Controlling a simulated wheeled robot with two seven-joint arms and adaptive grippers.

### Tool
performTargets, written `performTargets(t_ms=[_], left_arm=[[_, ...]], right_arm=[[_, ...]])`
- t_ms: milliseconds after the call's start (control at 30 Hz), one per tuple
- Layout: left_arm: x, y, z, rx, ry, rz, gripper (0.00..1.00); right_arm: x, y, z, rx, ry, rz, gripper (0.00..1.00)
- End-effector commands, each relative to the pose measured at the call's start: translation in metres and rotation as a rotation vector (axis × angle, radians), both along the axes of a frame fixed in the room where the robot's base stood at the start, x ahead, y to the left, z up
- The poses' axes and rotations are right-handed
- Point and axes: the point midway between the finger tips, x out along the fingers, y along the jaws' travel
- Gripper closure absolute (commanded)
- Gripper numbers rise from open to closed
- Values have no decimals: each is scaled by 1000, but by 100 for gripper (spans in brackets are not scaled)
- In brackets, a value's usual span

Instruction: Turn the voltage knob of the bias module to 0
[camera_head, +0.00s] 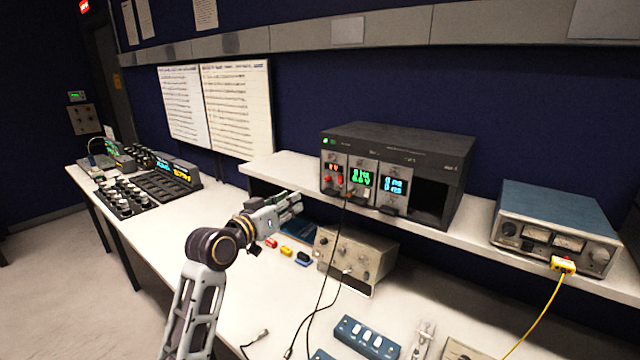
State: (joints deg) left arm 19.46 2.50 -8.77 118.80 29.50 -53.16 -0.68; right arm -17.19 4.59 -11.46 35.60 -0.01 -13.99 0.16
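A dark module rack (390,141) stands on the raised shelf at centre right. It holds a left module with a red display (334,177), a middle one with green digits (361,180) and a right one with blue digits (394,187). The left module has red parts below its display. I cannot tell which is the bias module, nor read any knob's setting. My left gripper (293,203) is in front of the shelf's left part, left of and below the rack, apart from the modules. Its fingers are too small to judge the opening.
A beige instrument (352,262) sits under the shelf, near a black cable (317,300). A blue-topped meter box (556,222) with a yellow cable stands on the shelf at right. Blue switch boxes (367,338) lie on the bench. Consoles (165,187) stand at left.

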Motion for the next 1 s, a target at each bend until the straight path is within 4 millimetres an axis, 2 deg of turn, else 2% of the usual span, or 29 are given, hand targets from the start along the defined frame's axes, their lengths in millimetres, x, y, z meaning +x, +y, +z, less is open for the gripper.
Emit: performTargets(t_ms=[333, 1000], left_arm=[[-9, -14, 12, -9, -55, -76, 76], [-8, -14, 14, 58, -110, -75, 76]], right_arm=[[3, 1, 0, 3, -15, 1, 76], [4, 1, 0, 5, -22, 3, 76]])
